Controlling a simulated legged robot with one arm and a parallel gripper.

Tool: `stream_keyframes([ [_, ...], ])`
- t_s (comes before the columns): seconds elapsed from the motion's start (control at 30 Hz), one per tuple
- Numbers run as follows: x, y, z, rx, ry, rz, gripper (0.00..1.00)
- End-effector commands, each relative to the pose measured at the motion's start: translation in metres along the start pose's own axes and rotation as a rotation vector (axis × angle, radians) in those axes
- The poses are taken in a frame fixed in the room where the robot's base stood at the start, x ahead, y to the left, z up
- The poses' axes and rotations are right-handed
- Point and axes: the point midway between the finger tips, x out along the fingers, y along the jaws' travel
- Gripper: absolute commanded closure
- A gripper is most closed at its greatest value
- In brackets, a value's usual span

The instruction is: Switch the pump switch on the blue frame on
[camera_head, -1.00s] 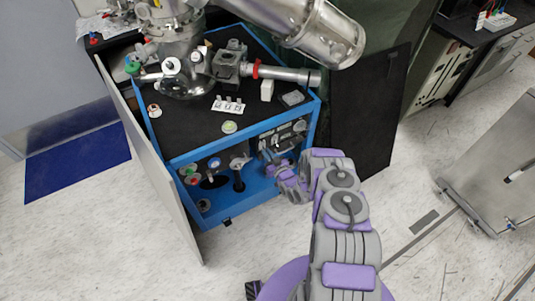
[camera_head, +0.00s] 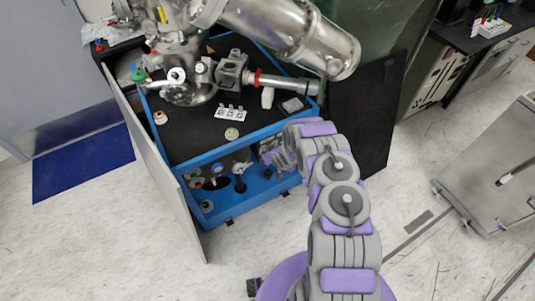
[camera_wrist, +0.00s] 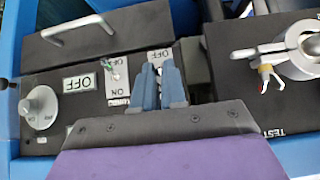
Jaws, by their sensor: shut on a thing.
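The blue frame (camera_head: 232,208) stands at the centre of the head view, with a front control panel whose right part is partly hidden by my arm. My gripper (camera_wrist: 158,66) shows in the wrist view as two close-set blue-grey fingers against this panel. The fingers are shut on a small switch, mostly hidden between them, just below an upside-down OFF label (camera_wrist: 158,55). Left of the fingers a metal toggle (camera_wrist: 115,69) sits on a white ON/OFF plate (camera_wrist: 117,88). In the head view my gripper (camera_head: 270,156) reaches the panel's right side.
A round knob (camera_wrist: 40,106) and a bar handle (camera_wrist: 78,29) lie left of the fingers; a metal fitting (camera_wrist: 300,45) lies right. A steel vessel (camera_head: 188,85) and pipes stand on top. An open grey door (camera_head: 160,180) flanks the left, a black panel (camera_head: 362,125) the right.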

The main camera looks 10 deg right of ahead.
Motion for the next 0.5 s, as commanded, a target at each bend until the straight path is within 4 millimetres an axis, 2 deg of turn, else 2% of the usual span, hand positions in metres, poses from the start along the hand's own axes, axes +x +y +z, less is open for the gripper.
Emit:
stream_keyframes([
  [0.07,-0.0009,0.0006,-0.0066,-0.002,-0.012,0.0,1.0],
  [0.5,-0.0003,0.0002,-0.0076,-0.002,-0.053,0.0,1.0],
])
